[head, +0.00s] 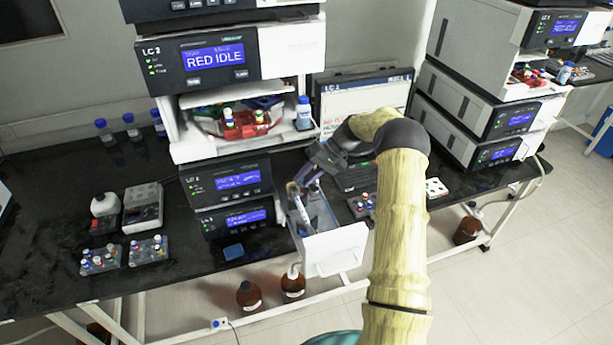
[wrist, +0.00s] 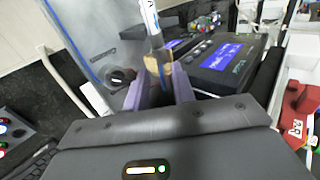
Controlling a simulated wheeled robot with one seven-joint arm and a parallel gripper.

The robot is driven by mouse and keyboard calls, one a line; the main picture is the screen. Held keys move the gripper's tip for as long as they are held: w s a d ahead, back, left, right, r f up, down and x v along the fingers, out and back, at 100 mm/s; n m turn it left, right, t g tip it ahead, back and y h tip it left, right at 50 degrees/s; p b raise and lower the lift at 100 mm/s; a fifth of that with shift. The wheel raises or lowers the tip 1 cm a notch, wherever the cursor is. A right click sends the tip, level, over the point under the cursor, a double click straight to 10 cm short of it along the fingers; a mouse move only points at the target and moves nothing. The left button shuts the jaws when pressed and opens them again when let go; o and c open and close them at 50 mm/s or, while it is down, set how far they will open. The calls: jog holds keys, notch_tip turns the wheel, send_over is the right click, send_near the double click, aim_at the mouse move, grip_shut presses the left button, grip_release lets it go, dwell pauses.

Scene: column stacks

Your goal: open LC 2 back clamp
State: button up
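The LC 2 stack (head: 218,60) stands left of centre in the head view. Its column compartment (head: 335,240) is swung open at the right of the stack, with a column (head: 299,203) inside. My gripper (head: 308,178) is at the back, upper end of this compartment. In the wrist view my gripper's two purple fingers (wrist: 163,88) are apart. A tan piece (wrist: 153,64), seemingly the back clamp, shows between and just beyond their tips, around the lower part of the white column (wrist: 150,18). I cannot tell whether the fingers touch it.
A monitor (head: 365,92) stands behind my arm. A second instrument stack (head: 480,100) is at the right. Brown bottles (head: 249,295) stand below the bench.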

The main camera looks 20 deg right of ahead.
jog(key=shift+s+r, duration=0.1)
jog(key=b+v, duration=0.1)
jog(key=v, duration=1.6)
jog(key=shift+d+b, duration=0.2)
jog(key=shift+b, duration=0.2)
jog(key=shift+a+r, duration=0.1)
